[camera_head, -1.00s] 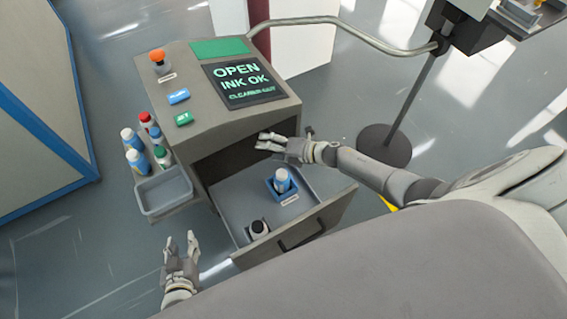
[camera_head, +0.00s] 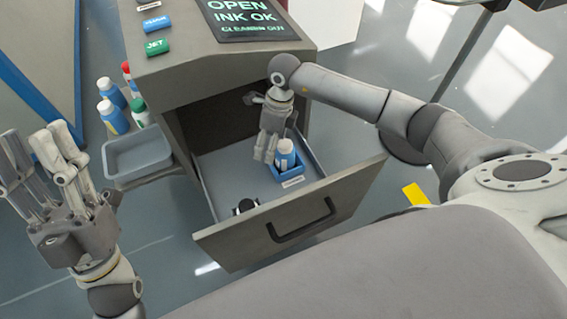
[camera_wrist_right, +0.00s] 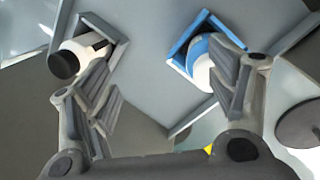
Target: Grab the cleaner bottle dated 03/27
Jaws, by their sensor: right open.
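A blue-and-white bottle (camera_head: 285,152) stands in a blue holder (camera_head: 290,182) in the open drawer. It also shows in the right wrist view (camera_wrist_right: 201,70), partly behind one finger. My right gripper (camera_head: 266,155) is open, inside the drawer, just left of this bottle. In the wrist view (camera_wrist_right: 165,90) its fingers are apart with nothing between them. No date is readable. My left gripper (camera_head: 40,150) is open and empty at the left.
A dark-capped container (camera_head: 246,206) sits in the drawer's front left; it shows beside the left finger in the wrist view (camera_wrist_right: 68,62). The drawer front (camera_head: 300,222) has a dark handle. A grey empty tray (camera_head: 138,158) hangs left of the drawer.

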